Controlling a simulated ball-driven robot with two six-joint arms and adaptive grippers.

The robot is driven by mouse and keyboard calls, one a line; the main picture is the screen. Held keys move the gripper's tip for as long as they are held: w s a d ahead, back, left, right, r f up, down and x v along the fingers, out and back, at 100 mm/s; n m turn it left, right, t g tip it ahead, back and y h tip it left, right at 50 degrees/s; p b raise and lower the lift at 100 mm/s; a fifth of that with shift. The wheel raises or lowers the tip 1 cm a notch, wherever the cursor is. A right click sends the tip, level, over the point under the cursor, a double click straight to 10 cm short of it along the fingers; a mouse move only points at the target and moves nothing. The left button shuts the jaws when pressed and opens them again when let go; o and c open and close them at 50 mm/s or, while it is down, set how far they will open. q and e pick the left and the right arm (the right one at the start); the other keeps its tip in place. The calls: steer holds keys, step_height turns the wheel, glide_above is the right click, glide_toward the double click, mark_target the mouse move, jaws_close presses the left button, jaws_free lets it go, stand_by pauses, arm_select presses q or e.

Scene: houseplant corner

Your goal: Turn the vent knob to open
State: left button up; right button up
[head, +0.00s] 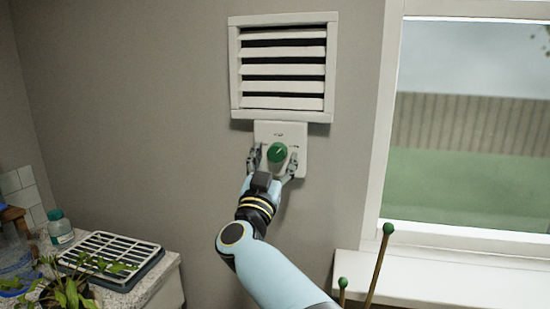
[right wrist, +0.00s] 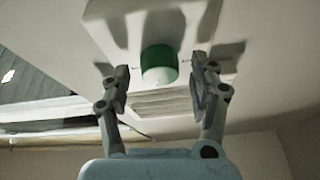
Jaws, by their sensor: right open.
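The green vent knob (head: 277,152) sits on a white wall plate (head: 294,132) below a white louvred vent (head: 283,68). The vent's slats stand apart with dark gaps between them. My right gripper (head: 271,163) is at the plate with its fingers spread, one on each side of the knob. In the right wrist view, the knob (right wrist: 158,65) lies between the open fingers (right wrist: 158,85), with a visible gap on both sides. Small marks on the plate are too small to read. My left gripper is not in view.
A window (head: 470,130) with a white sill (head: 440,275) is at the right. At lower left a counter holds a drying rack (head: 110,257), a bottle (head: 60,228) and a leafy plant (head: 70,290). Two green-tipped stakes (head: 380,255) rise at the lower right. The wall around the plate is clear.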

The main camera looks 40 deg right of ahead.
steer(key=shift+a, duration=0.1)
steer(key=shift+c, duration=1.7)
steer(key=c, duration=0.8)
steer(key=shift+m, duration=0.3)
steer(key=m+g+b, duration=0.1)
steer(key=m, duration=0.1)
steer(key=m+g+h+b, duration=0.1)
steer(key=m, duration=0.2)
steer(key=shift+w+f+m+g+h, duration=0.1)
steer(key=shift+m+g+h, duration=0.2)
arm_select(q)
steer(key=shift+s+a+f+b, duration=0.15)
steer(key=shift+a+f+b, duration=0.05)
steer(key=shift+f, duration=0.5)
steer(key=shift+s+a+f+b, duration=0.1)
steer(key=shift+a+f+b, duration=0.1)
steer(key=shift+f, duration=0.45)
arm_select(e)
steer(key=shift+m+g, duration=0.8)
steer(key=shift+m, duration=0.7)
